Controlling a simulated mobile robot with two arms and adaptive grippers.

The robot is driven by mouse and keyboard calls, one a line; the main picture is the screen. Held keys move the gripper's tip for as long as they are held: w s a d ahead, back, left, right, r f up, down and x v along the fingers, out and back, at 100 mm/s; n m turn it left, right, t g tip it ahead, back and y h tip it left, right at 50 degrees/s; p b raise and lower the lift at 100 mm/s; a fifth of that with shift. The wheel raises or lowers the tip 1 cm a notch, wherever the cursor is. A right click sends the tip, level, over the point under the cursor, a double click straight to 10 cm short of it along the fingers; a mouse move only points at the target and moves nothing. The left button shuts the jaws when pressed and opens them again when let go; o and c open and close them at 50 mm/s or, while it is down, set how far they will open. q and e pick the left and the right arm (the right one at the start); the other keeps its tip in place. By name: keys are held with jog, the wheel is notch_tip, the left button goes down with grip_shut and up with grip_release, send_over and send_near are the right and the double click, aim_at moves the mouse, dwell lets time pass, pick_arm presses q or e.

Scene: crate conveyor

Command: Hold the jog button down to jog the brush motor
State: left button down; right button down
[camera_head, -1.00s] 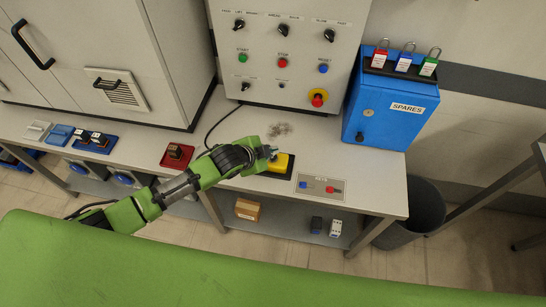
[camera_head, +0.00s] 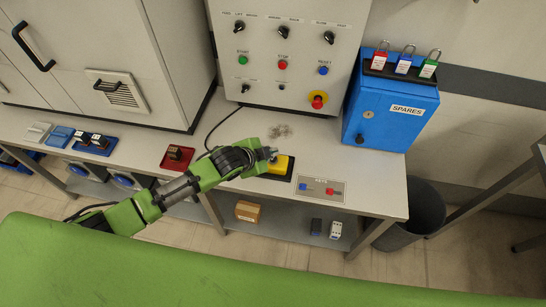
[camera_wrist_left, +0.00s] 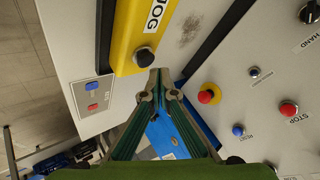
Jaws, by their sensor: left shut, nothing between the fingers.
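The jog button is a black round knob (camera_wrist_left: 144,56) on a yellow box labelled JOG (camera_wrist_left: 150,22), seen in the left wrist view. In the head view the yellow box (camera_head: 284,166) sits on a dark base on the bench, and its button is hidden behind my gripper. My left gripper (camera_head: 271,154) is shut and empty, with its tips at the box. In the left wrist view its fingertips (camera_wrist_left: 156,76) appear right by the button's edge; I cannot tell whether they touch or press it. My right gripper is out of view. No brush motor can be made out.
The control panel (camera_head: 262,75) stands behind, with a red emergency stop (camera_head: 317,100) on yellow. A small plate (camera_head: 331,181) with blue and red buttons lies right of the box. A blue SPARES cabinet (camera_head: 390,120) with padlocks stands at the bench's right. A dark smudge marks the bench.

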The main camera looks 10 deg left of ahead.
aim_at(272, 160)
pick_arm(q)
jog(key=shift+f, duration=0.4)
jog(key=shift+f+b, duration=0.4)
jog(key=shift+f, duration=0.2)
dwell(2.1)
jog(key=shift+r, duration=0.1)
dwell(1.0)
jog(key=shift+r+p, duration=0.9)
jog(key=shift+p, duration=0.1)
notch_tip(272, 160, up, 5)
jog(key=p, duration=0.5)
jog(key=shift+r, duration=0.1)
